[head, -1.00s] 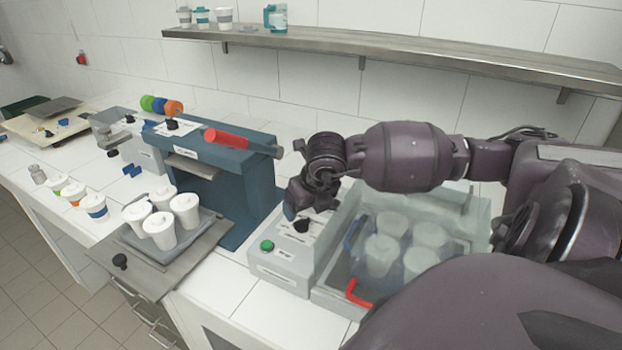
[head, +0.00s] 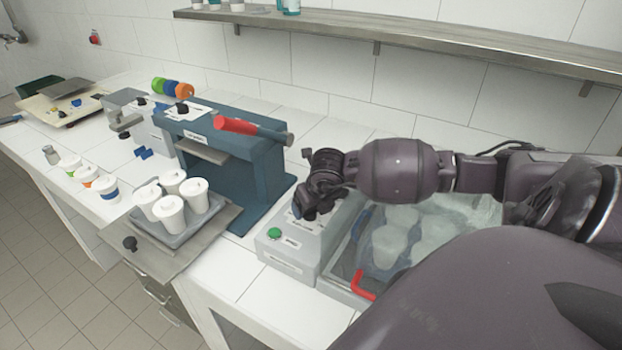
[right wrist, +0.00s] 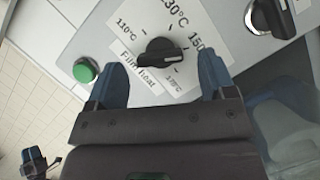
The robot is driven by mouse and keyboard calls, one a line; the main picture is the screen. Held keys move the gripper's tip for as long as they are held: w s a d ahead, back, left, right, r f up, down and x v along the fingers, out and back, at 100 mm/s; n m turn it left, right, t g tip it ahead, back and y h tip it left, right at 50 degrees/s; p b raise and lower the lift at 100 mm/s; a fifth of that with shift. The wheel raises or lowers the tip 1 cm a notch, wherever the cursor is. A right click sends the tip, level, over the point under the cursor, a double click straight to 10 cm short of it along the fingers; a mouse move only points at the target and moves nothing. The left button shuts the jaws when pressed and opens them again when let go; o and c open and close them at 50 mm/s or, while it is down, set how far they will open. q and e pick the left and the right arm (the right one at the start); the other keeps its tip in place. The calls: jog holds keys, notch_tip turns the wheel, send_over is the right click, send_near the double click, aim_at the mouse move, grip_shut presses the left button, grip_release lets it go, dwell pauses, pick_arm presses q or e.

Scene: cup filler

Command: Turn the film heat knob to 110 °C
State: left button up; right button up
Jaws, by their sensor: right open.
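The film heat knob (right wrist: 160,52) is black, on a white dial labelled 110, 130, 150 and 170 °C in the right wrist view. Its white mark points right, between 150 and 170 °C as far as I can tell. My right gripper (right wrist: 161,82) is open, with one blue finger to each side of the knob's lower part and visible gaps between. In the head view my right gripper (head: 305,212) is low over the grey control panel (head: 290,248) and largely covers the dial.
A green button (right wrist: 86,70) sits left of the dial and a second black knob (right wrist: 272,16) lies to its upper right. A clear-covered bay with cups (head: 395,240) and a red handle (head: 362,285) adjoin the panel. A blue press (head: 235,165) stands left.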

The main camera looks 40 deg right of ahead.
jog(key=shift+x, duration=0.8)
jog(key=c, duration=0.9)
jog(key=shift+c, duration=0.2)
